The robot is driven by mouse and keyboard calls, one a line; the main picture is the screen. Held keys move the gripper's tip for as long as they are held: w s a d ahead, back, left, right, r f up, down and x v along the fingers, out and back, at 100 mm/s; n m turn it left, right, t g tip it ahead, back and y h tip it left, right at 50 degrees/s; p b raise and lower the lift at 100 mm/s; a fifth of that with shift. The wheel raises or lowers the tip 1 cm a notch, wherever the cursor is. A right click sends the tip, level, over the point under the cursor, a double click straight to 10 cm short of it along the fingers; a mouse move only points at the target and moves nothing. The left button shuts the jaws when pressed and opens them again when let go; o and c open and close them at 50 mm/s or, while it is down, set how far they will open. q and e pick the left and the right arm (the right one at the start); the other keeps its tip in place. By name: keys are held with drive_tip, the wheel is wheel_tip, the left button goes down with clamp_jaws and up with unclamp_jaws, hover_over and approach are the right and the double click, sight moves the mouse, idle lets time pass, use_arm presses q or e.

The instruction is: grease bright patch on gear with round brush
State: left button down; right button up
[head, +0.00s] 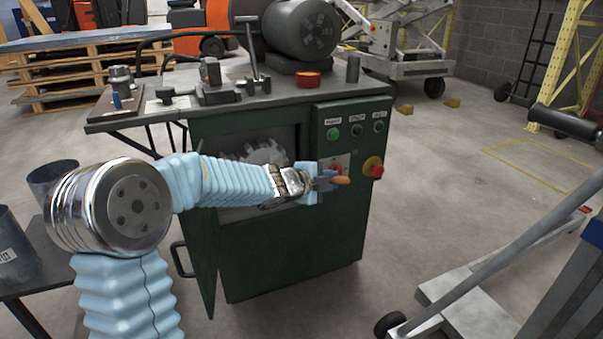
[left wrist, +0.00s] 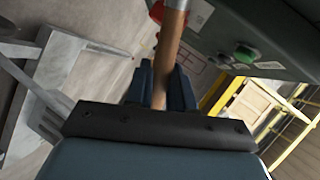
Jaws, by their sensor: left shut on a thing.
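The gear (head: 268,152) is a grey toothed wheel inside the open front of the green machine cabinet. My left forearm and wrist cover its lower part, and I cannot make out the bright patch. My left gripper (head: 322,183) is in front of the cabinet, to the right of the gear and below the buttons. It is shut on the round brush, whose wooden handle (head: 341,180) sticks out to the right. In the left wrist view the brush handle (left wrist: 168,58) stands between the two fingers, with a silvery ferrule at the top edge. The bristles are hidden. My right gripper is not in view.
The control panel (head: 352,118) with buttons and a red-yellow emergency stop (head: 373,167) is close to my left gripper. The cabinet door (head: 197,245) hangs open at the left. A red tin (head: 307,79) stands on the machine top. A cart (head: 480,300) is at lower right.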

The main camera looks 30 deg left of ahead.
use_arm(q)
drive_tip(key=a+p, duration=0.2)
drive_tip(key=w+a+f+p, duration=0.1)
drive_tip(key=a+p, duration=0.1)
drive_tip(key=a, duration=0.1)
drive_tip(key=a+f+p, duration=0.1)
drive_tip(key=a+p, duration=0.1)
drive_tip(key=a, duration=0.1)
drive_tip(key=shift+w+a+f, duration=0.1)
drive_tip(key=shift+w+a, duration=0.05)
drive_tip(key=shift+w, duration=0.1)
drive_tip(key=shift+w+a+f, duration=0.1)
drive_tip(key=shift+w+a, duration=0.15)
drive_tip(key=shift+w+a+p, duration=0.45)
drive_tip(key=shift+a+p, duration=0.05)
drive_tip(key=shift+p, duration=0.35)
idle(0.4)
